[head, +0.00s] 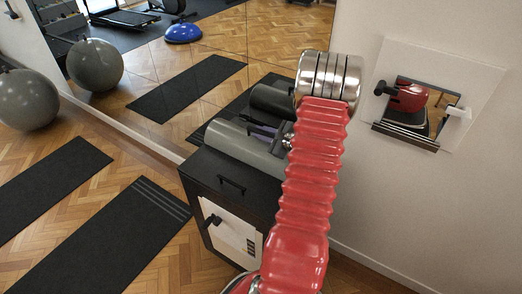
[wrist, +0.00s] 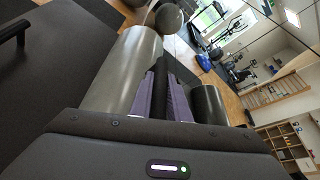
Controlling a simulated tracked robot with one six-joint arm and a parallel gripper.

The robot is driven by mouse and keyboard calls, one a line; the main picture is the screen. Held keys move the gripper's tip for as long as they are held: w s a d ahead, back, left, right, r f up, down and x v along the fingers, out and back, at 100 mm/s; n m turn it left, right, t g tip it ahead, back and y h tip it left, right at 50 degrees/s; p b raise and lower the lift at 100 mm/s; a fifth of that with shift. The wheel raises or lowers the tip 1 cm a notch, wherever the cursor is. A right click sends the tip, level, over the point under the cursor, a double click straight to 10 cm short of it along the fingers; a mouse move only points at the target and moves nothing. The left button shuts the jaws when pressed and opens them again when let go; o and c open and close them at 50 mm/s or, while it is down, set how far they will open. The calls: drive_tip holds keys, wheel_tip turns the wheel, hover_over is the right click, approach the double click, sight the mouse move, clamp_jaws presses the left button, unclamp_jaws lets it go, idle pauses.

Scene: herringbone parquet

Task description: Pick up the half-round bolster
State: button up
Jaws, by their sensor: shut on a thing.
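The half-round bolster (head: 243,147) is a long grey piece with a rounded upper side, at the top of a black cabinet. Its right end runs behind my red arm. In the wrist view the grey bolster (wrist: 125,72) stretches away from the dark housing of my gripper (wrist: 155,122). My gripper is shut on the bolster near its right end.
The black cabinet (head: 233,186) stands against a mirror wall (head: 215,40), which reflects a dark roll (head: 270,101) and mats. Black mats (head: 50,185) and a grey ball (head: 27,100) are at left. A framed panel (head: 452,65) hangs on the right wall.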

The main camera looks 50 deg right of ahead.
clamp_jaws()
drive_tip(key=shift+a+f, duration=0.1)
idle(0.7)
drive_tip(key=shift+r, duration=0.2)
drive_tip(key=shift+r, duration=5)
drive_tip(key=shift+o, duration=0.9)
unclamp_jaws()
clamp_jaws()
